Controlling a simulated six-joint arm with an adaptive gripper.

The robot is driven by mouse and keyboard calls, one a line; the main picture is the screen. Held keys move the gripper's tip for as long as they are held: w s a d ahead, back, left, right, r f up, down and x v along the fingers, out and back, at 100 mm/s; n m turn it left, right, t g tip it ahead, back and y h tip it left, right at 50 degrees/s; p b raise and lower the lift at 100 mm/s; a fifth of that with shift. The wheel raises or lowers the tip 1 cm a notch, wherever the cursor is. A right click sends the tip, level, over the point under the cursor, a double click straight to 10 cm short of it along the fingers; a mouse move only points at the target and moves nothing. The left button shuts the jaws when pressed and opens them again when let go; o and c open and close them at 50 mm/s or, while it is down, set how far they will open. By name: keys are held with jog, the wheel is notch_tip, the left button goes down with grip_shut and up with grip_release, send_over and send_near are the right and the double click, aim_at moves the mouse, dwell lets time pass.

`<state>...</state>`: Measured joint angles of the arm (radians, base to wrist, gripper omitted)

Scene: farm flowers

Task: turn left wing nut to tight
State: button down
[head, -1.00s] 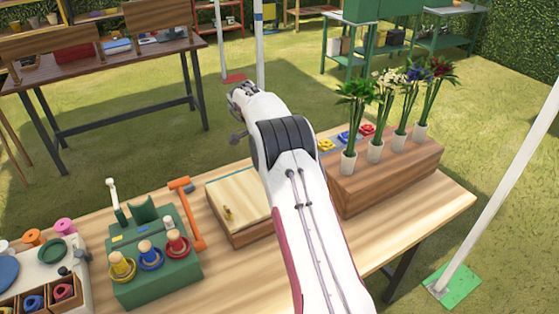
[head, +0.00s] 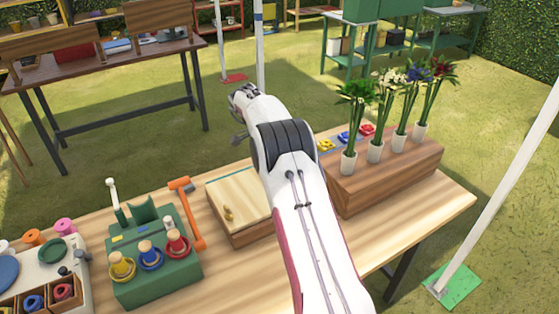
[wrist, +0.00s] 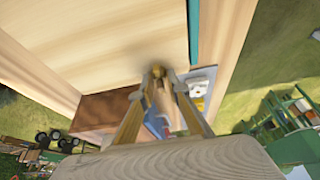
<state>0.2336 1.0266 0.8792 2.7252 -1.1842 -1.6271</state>
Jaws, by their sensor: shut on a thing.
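The flower press is a pale wooden box (head: 232,191) on the table, left of my arm in the head view. One brass wing nut (head: 228,213) shows on its near left part with no gripper at it. In the wrist view my gripper (wrist: 158,76) is shut on a small blurred brass wing nut (wrist: 157,71) at the edge of the pale lid (wrist: 110,35). In the head view my arm hides the gripper and this nut. I cannot tell how the held nut's wings are turned.
A wooden block (head: 385,182) with several vases of flowers stands right of my arm, with coloured pads (head: 345,137) behind it. A green stand (head: 155,280) with ringed pegs and an orange tool (head: 193,215) sit to the left. The front right table is clear.

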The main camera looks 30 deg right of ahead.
jog(key=shift+w+d+m+g, duration=0.15)
jog(key=shift+m+g, duration=0.15)
jog(key=shift+m, duration=0.65)
jog(key=shift+w+m+g, duration=0.1)
jog(key=shift+m+g, duration=0.2)
jog(key=shift+m, duration=0.65)
jog(key=shift+s+m, duration=0.1)
jog(key=shift+m, duration=0.2)
jog(key=c, duration=1.9)
grip_release()
jog(key=shift+y, duration=0.3)
jog(key=shift+n, duration=0.5)
jog(key=shift+s+n+t, duration=0.15)
jog(key=shift+n+t, duration=0.55)
jog(key=shift+n, duration=1.2)
